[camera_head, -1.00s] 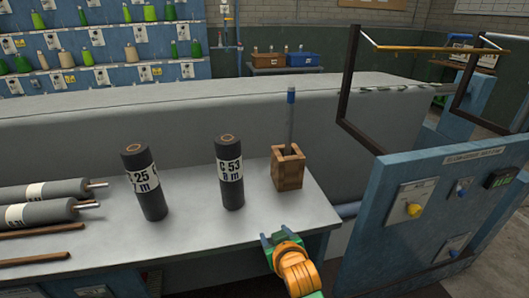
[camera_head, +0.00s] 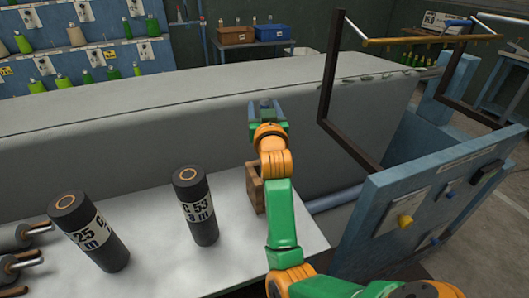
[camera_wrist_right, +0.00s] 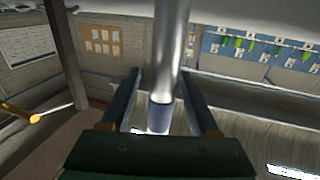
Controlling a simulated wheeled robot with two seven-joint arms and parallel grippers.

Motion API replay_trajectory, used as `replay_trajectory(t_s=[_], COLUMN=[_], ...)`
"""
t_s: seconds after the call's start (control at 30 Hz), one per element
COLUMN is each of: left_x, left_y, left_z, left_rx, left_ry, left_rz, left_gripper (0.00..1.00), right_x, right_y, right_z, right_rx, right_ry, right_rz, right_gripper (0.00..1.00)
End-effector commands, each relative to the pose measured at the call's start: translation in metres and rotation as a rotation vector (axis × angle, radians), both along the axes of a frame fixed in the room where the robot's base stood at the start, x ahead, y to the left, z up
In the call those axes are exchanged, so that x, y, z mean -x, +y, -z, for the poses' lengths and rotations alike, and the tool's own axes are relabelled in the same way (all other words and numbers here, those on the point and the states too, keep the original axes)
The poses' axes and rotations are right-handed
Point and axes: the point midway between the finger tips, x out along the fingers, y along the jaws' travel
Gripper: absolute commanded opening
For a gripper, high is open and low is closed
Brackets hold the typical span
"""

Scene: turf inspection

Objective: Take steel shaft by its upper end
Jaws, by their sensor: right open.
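The steel shaft (camera_wrist_right: 172,50) shows in the right wrist view as a bright metal rod with a blue-grey band near its lower end in the picture. It lies between the two fingers of my right gripper (camera_head: 267,106), with a gap on each side. The gripper is open. In the head view the gripper is above the wooden holder (camera_head: 254,187), and my arm hides the shaft and part of the holder. My left gripper is not in view.
Two black labelled cylinders (camera_head: 195,206) (camera_head: 90,231) stand on the white table (camera_head: 225,255) left of my arm. A dark frame (camera_head: 327,75) and a blue control panel (camera_head: 430,215) stand on the right. A long grey block (camera_head: 150,150) runs behind.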

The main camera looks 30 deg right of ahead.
Motion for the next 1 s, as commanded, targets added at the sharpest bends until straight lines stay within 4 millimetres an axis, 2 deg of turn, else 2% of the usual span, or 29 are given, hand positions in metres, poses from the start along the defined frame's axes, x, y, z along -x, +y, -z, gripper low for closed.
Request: replay_trajectory(t_s=[0.13,0.17,0.3,0.37,0.4,1.0], left_x=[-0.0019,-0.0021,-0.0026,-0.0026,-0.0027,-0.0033], left_y=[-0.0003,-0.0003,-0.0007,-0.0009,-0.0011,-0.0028], left_z=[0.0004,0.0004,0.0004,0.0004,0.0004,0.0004], left_rx=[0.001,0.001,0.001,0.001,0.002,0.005], left_ry=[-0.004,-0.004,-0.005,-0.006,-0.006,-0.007], left_rz=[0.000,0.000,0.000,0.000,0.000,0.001], left_gripper=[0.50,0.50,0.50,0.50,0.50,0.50], right_x=[0.0000,-0.0001,0.0000,0.0000,0.0000,0.0001], right_y=[0.0001,0.0002,0.0004,0.0004,0.0004,0.0004], right_z=[0.0006,0.0006,0.0007,0.0007,0.0007,0.0013], right_rx=[0.000,0.000,0.000,0.000,0.000,-0.001], right_ry=[0.000,0.000,0.000,0.000,0.000,0.002], right_rz=[0.000,-0.001,-0.001,-0.001,-0.001,-0.001], right_gripper=[0.61,0.59,0.21,0.05,0.00,0.00])
